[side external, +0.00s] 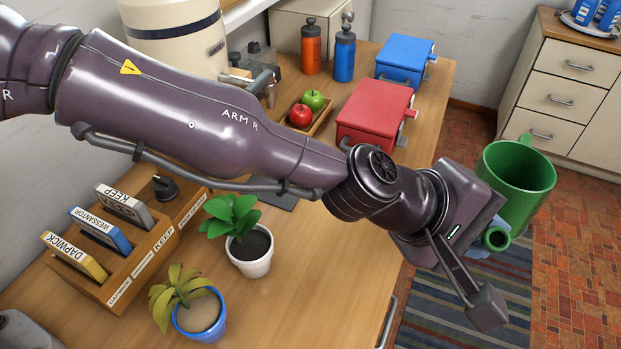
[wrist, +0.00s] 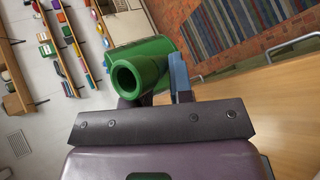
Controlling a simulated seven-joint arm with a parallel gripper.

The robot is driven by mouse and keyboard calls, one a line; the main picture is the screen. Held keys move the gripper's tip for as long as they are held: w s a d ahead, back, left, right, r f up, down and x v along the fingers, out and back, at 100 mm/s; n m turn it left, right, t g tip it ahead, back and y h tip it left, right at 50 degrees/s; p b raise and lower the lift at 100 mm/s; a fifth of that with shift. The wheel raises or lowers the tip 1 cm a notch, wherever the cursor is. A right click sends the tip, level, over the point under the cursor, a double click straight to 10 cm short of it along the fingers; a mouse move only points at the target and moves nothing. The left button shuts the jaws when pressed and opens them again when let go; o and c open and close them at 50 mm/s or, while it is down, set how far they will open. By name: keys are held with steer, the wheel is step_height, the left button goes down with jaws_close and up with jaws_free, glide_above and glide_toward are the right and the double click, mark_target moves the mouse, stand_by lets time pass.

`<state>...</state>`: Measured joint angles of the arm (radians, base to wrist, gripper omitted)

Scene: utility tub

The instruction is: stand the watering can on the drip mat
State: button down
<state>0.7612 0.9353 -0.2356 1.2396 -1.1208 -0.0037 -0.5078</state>
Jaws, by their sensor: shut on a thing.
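The green watering can (side external: 519,188) is at the right of the side external view, its wide open top facing up and its spout (side external: 497,238) pointing towards that camera. My gripper (side external: 485,222) is shut on it and holds it in the air, out past the table's right edge in that picture. In the wrist view the can (wrist: 150,52) shows its round spout mouth, with one blue finger (wrist: 180,78) beside it. The exact grip point is hidden. A dark flat piece (side external: 284,201) on the table, mostly behind my arm, may be the drip mat; I cannot tell.
The wooden table (side external: 318,262) holds two potted plants (side external: 250,258), a slotted wooden rack (side external: 125,272), a red box (side external: 372,112), a blue box (side external: 404,58), two bottles and a fruit tray. Bare tabletop lies right of the plants. A striped rug (side external: 440,325) covers the floor.

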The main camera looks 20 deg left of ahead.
steer(key=w+a+f+n+t+y, duration=0.55)
steer(key=w+a+n+y, duration=0.35)
steer(key=w, duration=0.5)
steer(key=a+f+n+g+y, duration=0.3)
steer(key=a+n+y, duration=0.5)
steer(key=a+n, duration=0.5)
steer(key=shift+m, duration=0.8)
steer(key=f, duration=0.2)
steer(key=a+f, duration=0.1)
steer(key=f, duration=0.1)
steer(key=a+f, duration=0.1)
steer(key=f, duration=0.2)
steer(key=shift+w, duration=0.4)
steer(key=c, duration=1)
jaws_free()
